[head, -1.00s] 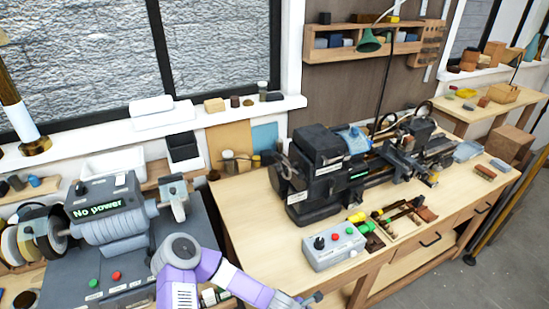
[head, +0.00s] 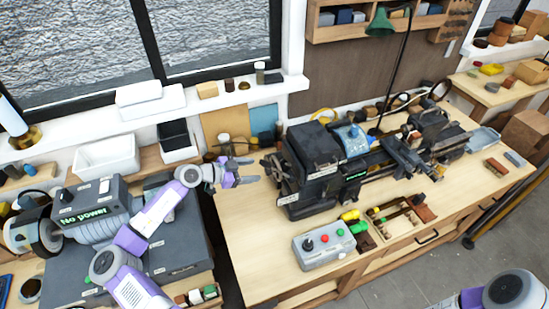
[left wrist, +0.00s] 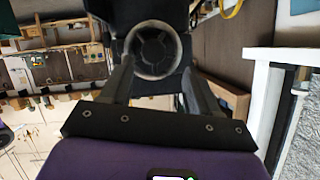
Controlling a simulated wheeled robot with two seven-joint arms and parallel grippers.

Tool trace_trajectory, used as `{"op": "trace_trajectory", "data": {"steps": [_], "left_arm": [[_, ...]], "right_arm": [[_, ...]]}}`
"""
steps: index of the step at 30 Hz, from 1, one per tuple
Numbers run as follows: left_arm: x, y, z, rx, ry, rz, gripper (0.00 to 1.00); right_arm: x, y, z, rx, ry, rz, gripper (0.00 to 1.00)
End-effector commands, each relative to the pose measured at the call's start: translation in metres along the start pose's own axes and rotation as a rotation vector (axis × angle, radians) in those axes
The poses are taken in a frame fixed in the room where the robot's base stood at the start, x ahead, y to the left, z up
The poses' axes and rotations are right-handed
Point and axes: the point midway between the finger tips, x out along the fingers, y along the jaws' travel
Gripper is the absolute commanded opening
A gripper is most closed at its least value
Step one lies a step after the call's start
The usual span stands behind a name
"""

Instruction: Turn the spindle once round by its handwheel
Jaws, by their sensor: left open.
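The lathe (head: 313,148) stands on the wooden bench, and its spindle handwheel (head: 274,166) is on the left end of the headstock. In the left wrist view the handwheel (left wrist: 155,50) shows as a round, pale-rimmed wheel with dark spokes, seen nearly face on. My left gripper (head: 253,170) is open and points right at the handwheel. Its two fingers stand on either side of the wheel's lower part in the wrist view; I cannot tell whether they touch it. My right gripper is out of view; only part of my right arm shows at the lower right.
A grey control box (head: 322,246) with coloured buttons sits at the bench front. A tool tray (head: 390,220) lies to its right. The "No power" machine (head: 90,212) stands left, under my left arm. A windowsill (head: 80,130) runs behind. The bench's left front is clear.

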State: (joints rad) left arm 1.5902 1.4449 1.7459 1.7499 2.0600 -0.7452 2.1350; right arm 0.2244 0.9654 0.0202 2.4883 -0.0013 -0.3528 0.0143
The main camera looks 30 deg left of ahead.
Motion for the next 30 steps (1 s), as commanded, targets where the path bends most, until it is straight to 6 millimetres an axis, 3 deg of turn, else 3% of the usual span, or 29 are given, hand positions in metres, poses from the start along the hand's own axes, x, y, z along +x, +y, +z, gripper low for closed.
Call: {"op": "trace_trajectory", "data": {"steps": [12, 24, 30], "left_arm": [[0.061, 0.000, -0.001, 0.002, 0.000, 0.001, 0.60], [0.071, 0.001, 0.000, 0.004, -0.002, 0.001, 0.60], [0.071, 0.001, 0.000, 0.004, -0.002, 0.001, 0.31]], "right_arm": [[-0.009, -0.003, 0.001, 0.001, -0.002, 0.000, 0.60], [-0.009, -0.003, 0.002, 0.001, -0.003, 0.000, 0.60], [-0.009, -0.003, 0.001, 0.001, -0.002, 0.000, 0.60]]}}
